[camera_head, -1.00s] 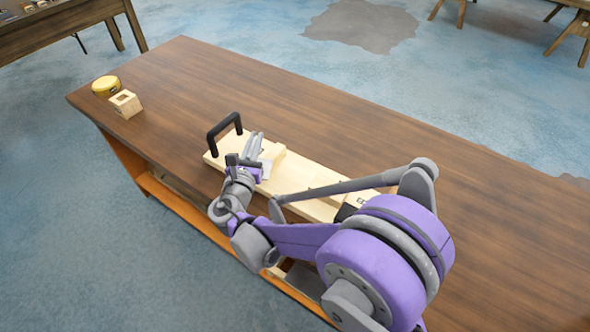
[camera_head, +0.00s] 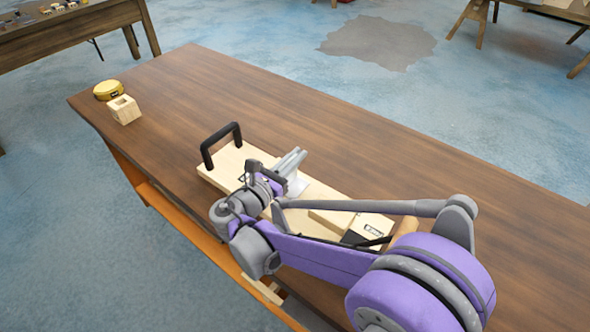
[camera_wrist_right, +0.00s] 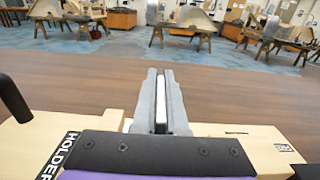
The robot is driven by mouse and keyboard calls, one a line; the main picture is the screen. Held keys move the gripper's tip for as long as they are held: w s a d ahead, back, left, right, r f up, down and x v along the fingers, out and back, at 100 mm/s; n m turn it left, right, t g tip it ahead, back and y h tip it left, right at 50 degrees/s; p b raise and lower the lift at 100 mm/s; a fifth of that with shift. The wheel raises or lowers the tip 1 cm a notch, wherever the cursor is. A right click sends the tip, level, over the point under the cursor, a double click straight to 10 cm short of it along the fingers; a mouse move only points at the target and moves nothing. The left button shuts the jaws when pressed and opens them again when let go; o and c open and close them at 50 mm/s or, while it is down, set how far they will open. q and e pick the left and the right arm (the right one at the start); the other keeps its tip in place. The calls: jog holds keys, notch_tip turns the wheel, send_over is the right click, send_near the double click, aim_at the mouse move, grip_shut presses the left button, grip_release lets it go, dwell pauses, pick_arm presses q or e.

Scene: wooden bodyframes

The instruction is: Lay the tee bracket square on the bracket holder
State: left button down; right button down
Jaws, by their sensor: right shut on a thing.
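The bracket holder (camera_head: 222,171) is a pale wooden board on the workbench with a black handle at its left end. In the right wrist view its "HOLDER" label (camera_wrist_right: 57,155) shows at the left. My right gripper (camera_head: 293,160) is over the middle of the board, shut on the tee bracket (camera_head: 298,186), a pale metal piece. In the right wrist view the bracket shows as a thin bright strip (camera_wrist_right: 161,105) between the grey fingers. I cannot tell whether the bracket touches the board. My arm hides part of the board. My left gripper is not in view.
The black handle (camera_head: 204,154) stands up left of my gripper. The bench top (camera_head: 350,140) behind the board is clear.

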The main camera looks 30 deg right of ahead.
aim_at(296, 176)
jog(key=shift+f+b, duration=0.35)
jog(key=shift+f, duration=1.4)
jog(key=shift+f, duration=0.1)
jog(key=c, duration=1)
grip_release()
jog(key=shift+o, duration=0.2)
jog(key=shift+r, duration=0.2)
jog(key=v, duration=1.2)
